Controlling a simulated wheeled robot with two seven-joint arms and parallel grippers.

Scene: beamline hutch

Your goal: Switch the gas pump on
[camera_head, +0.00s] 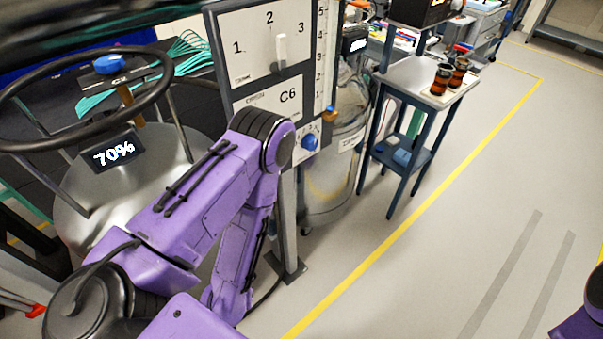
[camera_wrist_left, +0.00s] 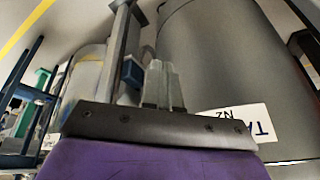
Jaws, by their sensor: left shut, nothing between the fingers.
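I cannot tell which part here is the gas pump or its switch. A white panel (camera_head: 247,38) carries a pale lever (camera_head: 281,52) under the marks 1, 2 and 3. Below is a C6 plate (camera_head: 272,100) and a blue knob (camera_head: 310,142) with small marks. My left gripper (camera_wrist_left: 164,84) shows in the left wrist view, its fingers together and empty, in front of a large grey tank (camera_wrist_left: 215,50) with a label (camera_wrist_left: 235,122) reading N2. In the head view my left arm hides it. My right gripper is out of view.
A trolley (camera_head: 408,85) with brown bottles stands at the back. The floor at right is clear past a yellow line (camera_head: 385,245).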

